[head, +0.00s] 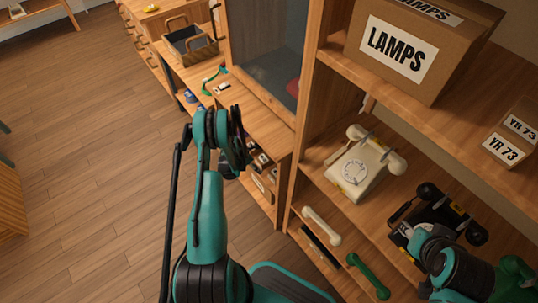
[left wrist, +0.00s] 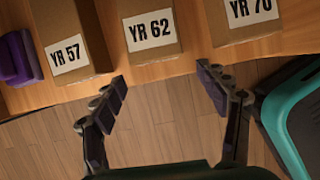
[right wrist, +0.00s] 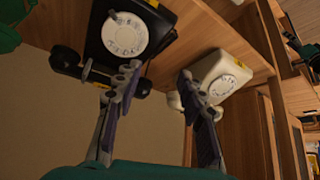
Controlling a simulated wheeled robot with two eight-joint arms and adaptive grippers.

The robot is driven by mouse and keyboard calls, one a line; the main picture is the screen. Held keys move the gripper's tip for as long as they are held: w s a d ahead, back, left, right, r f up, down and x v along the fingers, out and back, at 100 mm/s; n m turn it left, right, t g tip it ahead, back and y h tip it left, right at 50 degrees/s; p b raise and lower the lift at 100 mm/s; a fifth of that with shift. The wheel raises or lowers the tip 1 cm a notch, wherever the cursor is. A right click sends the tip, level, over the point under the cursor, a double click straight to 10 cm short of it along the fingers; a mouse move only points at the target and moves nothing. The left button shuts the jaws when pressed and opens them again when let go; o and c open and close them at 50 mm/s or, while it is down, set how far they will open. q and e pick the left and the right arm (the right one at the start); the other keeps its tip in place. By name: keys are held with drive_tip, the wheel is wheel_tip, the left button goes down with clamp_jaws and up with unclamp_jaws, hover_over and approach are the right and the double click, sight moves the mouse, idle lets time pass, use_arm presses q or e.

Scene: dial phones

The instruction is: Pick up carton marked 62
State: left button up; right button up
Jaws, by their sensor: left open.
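The brown carton marked YR 62 (left wrist: 152,55) sits on a wooden surface at the top middle of the left wrist view. Its white label faces me. My left gripper (left wrist: 164,82) is open and empty, its two fingertips apart, just below the carton in that view and not around it. I cannot make this carton out in the head view, where my left arm's end (head: 234,140) is by the wooden cabinet. My right gripper (right wrist: 158,80) is open, in front of a black dial phone (right wrist: 135,35) and a cream dial phone (right wrist: 225,75), with nothing held.
Cartons YR 57 (left wrist: 70,70) and YR 70 (left wrist: 250,25) flank YR 62 on either side. A purple object (left wrist: 18,60) lies at the left. A LAMPS carton (head: 415,50) and YR 73 cartons (head: 503,150) stand on the shelf. Floor (head: 90,130) at the left is clear.

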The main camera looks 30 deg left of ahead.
sight(260, 160)
use_arm(q)
drive_tip(key=w, duration=0.1)
drive_tip(key=w+d, duration=0.1)
drive_tip(key=w+b, duration=0.1)
drive_tip(key=shift+d+f, duration=0.15)
drive_tip(key=shift+f, duration=0.25)
drive_tip(key=shift+w+d+r, duration=0.1)
drive_tip(key=shift+w+d, duration=0.1)
drive_tip(key=shift+w, duration=0.15)
drive_tip(key=w, duration=0.1)
drive_tip(key=w+d+b, duration=0.1)
drive_tip(key=w, duration=0.1)
drive_tip(key=w+d+b, duration=0.1)
drive_tip(key=shift+w+f, duration=0.2)
drive_tip(key=shift+f, duration=0.35)
drive_tip(key=shift+w, duration=0.1)
use_arm(e)
wheel_tip(260, 160, down, 4)
drive_tip(key=shift+f, duration=0.15)
use_arm(q)
drive_tip(key=shift+f, duration=0.2)
drive_tip(key=c, duration=1.4)
